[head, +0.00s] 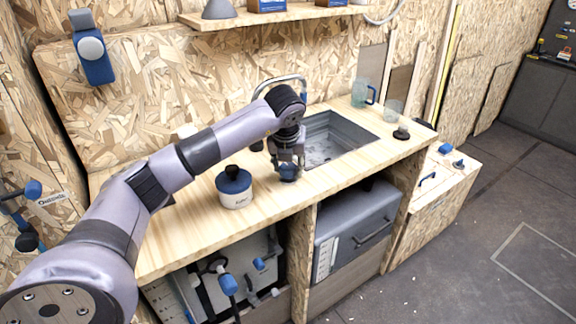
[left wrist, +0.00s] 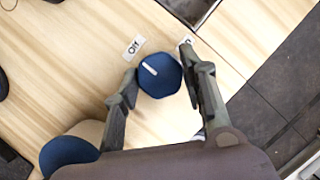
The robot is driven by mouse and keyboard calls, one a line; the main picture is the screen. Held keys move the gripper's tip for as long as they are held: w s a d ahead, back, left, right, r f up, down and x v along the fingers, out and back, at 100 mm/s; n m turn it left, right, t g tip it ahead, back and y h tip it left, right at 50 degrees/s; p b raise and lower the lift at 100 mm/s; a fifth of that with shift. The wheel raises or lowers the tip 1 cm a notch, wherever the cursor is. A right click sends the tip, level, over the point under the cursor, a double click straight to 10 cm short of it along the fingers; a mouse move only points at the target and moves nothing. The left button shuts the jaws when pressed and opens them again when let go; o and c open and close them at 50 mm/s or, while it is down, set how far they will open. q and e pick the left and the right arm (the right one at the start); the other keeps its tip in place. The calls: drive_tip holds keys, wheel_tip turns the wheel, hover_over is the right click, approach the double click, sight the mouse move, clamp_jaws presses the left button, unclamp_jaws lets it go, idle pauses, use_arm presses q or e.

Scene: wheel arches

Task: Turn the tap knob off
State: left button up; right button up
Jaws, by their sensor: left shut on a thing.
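The tap knob is a dark blue faceted knob with a white pointer line (left wrist: 160,76), set on the wooden counter in front of the sink. In the left wrist view, a label reading "Off" (left wrist: 133,48) lies to its upper left, and a second label (left wrist: 187,42) at its upper right is partly hidden by a finger. The pointer line is aimed toward the upper left. My left gripper (head: 288,172) is over the knob, its fingers on either side and shut on it. The knob also shows under the gripper in the head view (head: 289,178). My right gripper is not in view.
A white jar with a blue lid (head: 235,187) stands on the counter left of the knob. The grey sink (head: 330,138) with its curved tap (head: 280,81) is behind. Glass jugs (head: 361,92) stand at the back right. A grey case (head: 355,228) sits below the counter.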

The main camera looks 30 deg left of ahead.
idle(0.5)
use_arm(q)
drive_tip(key=o, duration=1.2)
drive_tip(key=shift+c, duration=0.2)
drive_tip(key=v, duration=1.2)
drive_tip(key=shift+s+f, duration=0.1)
